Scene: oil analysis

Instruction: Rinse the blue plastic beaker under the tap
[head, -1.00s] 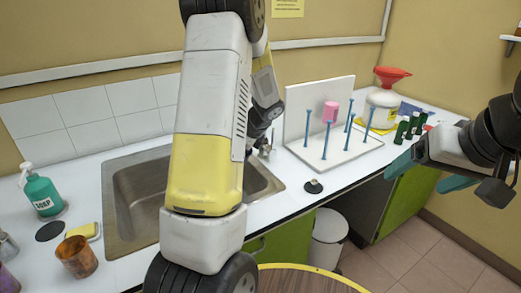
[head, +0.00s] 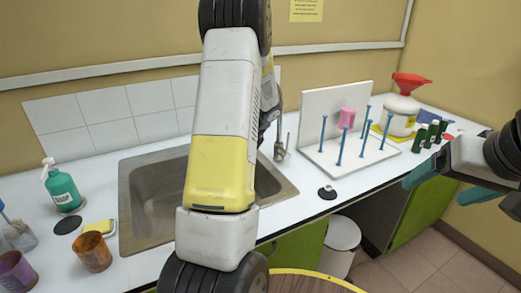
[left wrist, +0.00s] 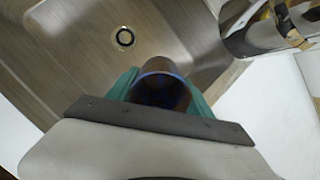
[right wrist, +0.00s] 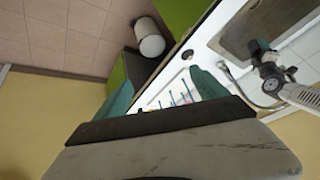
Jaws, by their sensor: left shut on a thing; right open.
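The blue plastic beaker (left wrist: 162,88), with a bluish rim and a dark brownish inside, shows in the left wrist view. My left gripper (left wrist: 160,82) is shut on it, with one teal finger on each side. It is held over the steel sink (left wrist: 75,65), below the round drain (left wrist: 125,37) in that view. Shiny metal that looks like the tap (left wrist: 262,32) is at the upper right. In the head view my left arm hides the gripper and beaker; the sink (head: 133,215) shows around it. My right gripper (head: 450,180) is open and empty at the right.
A soap bottle (head: 63,188), a yellow sponge (head: 99,227), an orange beaker (head: 92,252) and a purple beaker (head: 17,270) stand left of the sink. A drying rack (head: 330,150) with blue pegs holds a pink beaker (head: 346,117). Bottles stand behind my right gripper.

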